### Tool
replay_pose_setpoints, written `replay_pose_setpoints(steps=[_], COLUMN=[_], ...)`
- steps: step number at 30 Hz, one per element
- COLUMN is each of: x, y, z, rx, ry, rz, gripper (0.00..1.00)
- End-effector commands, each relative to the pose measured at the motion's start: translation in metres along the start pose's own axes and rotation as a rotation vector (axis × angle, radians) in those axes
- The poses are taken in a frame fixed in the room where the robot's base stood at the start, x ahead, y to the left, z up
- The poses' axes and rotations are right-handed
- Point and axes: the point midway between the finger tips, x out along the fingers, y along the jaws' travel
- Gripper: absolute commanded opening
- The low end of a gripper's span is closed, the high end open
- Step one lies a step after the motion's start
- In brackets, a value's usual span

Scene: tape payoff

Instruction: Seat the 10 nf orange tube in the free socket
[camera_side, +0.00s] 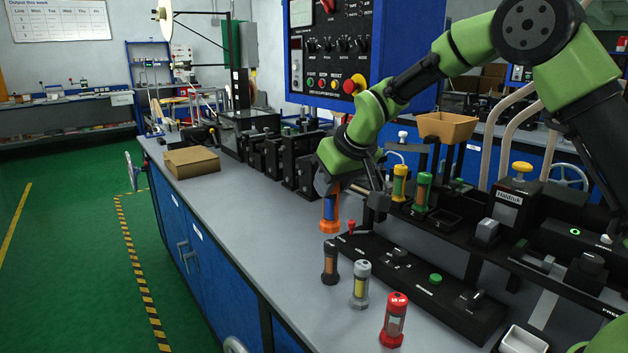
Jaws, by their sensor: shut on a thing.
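The orange tube (329,225) has orange ends and a blue middle. It is upright under my gripper (331,189), which is shut on its upper part and hides its top. It is over the near bench, left of the black fixture; I cannot tell whether its base touches the bench. A yellow tube (399,183) and a green tube (421,191) stand in the dark holder to the right. An empty-looking square socket (443,218) is to the right of the green tube.

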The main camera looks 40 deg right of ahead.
Motion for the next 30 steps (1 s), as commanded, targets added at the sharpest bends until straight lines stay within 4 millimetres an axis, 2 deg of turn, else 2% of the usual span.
replay_pose_setpoints(steps=[3, 8, 14, 17, 23, 30], x=[-0.018, -0.034, -0.053, -0.059, -0.061, -0.069], y=[0.001, 0.005, 0.021, 0.046, 0.097, 0.176], z=[0.021, 0.045, 0.071, 0.075, 0.066, 0.054], rx=[-0.012, -0.016, 0.009, 0.061, 0.171, 0.328], ry=[0.002, 0.002, 0.004, 0.006, 0.006, 0.007], rz=[-0.008, -0.011, 0.007, 0.044, 0.118, 0.218], gripper=[0.0, 0.0, 0.0, 0.0, 0.0, 0.0])
